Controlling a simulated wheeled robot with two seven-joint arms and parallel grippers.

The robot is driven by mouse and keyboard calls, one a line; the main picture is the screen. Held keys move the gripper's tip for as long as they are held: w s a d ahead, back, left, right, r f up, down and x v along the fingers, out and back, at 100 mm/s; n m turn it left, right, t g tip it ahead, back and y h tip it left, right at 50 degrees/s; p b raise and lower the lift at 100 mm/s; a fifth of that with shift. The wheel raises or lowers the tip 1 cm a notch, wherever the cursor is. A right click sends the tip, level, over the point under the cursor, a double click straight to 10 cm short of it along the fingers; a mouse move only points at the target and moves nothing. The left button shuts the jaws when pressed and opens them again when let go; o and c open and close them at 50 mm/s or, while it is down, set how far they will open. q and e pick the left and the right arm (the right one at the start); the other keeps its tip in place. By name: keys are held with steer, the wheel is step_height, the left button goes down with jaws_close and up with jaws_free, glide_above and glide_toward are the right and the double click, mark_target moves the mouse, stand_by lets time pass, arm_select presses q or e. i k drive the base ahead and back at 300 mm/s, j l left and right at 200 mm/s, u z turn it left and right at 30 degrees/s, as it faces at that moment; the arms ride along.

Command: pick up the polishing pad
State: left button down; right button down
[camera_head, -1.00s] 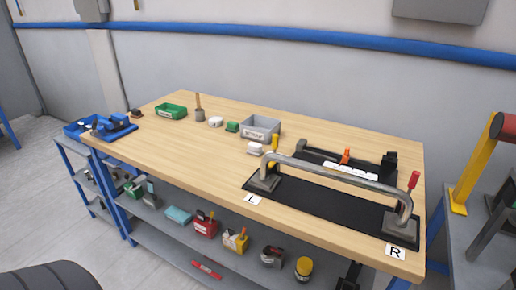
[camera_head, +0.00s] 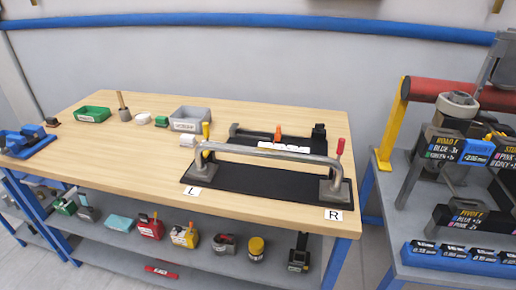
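I cannot tell for sure which item is the polishing pad. Several small pad-like pieces lie on the wooden workbench (camera_head: 105,145): a white rounded piece (camera_head: 142,118), a green block (camera_head: 161,121) beside it, and a white block (camera_head: 188,141) in front of the grey bin. A small dark piece (camera_head: 52,122) lies at the far left. A light-blue flat piece (camera_head: 120,223) lies on the shelf below. Neither of my grippers is in view.
A green bin (camera_head: 92,114), a brush-like tool (camera_head: 123,107) and a grey bin (camera_head: 190,119) stand at the back. A bent tube in a fixture (camera_head: 265,150) fills the right on a black mat. A rack with signs (camera_head: 450,175) stands farther right.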

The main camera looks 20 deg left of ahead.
mark_target(187, 141)
steer(key=k+j+z, duration=0.1)
steer(key=j, duration=0.3)
steer(key=k+j+z, duration=0.15)
steer(key=j, duration=0.25)
steer(key=j+z, duration=0.1)
steer(key=j, duration=0.3)
